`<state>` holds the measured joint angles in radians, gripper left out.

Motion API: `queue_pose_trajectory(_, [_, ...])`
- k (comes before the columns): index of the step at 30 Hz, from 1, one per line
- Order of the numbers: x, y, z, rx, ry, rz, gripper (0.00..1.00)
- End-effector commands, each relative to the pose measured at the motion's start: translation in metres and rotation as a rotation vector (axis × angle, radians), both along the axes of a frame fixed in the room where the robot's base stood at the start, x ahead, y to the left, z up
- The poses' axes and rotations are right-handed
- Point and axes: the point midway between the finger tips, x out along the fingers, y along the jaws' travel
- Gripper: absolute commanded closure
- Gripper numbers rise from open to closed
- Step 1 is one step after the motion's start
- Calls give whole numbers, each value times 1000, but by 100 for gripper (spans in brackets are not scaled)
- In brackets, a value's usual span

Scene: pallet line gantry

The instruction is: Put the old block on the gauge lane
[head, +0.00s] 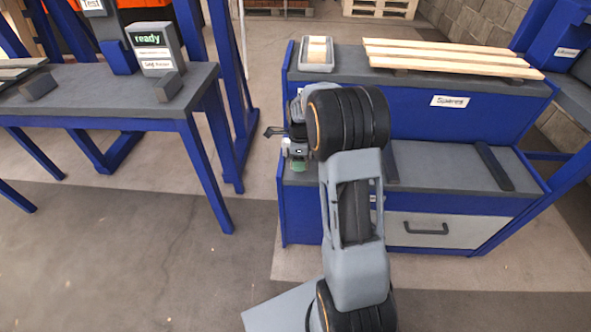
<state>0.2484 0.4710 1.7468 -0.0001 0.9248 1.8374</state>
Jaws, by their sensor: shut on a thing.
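My gripper (298,153) is at the left end of the blue shelf unit, above its lower shelf and largely hidden by my wrist and arm. It is shut on a small green piece (299,166), of which only a bit shows below the fingers. I cannot tell whether this is the old block. A pale wooden block (317,50) lies in a grey tray (304,66) on the upper shelf. No lane marked as the gauge lane can be read. The left table (90,95) carries a grey display box (155,52) reading "ready".
Wooden slats (450,55) lie on the upper shelf of the unit labelled "Spares" (449,101). Dark blocks (38,86) sit on the left table's top. A dark bar (494,167) lies on the lower shelf, above a drawer (425,229). Floor between table and unit is clear.

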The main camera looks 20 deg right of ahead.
Motion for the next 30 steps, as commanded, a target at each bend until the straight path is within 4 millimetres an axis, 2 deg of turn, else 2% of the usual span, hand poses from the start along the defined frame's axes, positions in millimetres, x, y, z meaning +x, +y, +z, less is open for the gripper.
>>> queue_pose_trajectory(8, [8,4,-11,0,0,1,67])
queue_pose_trajectory(17, [13,6,-46,0,0,0,67])
queue_pose_trajectory(30, [13,6,-51,0,-1,1,67])
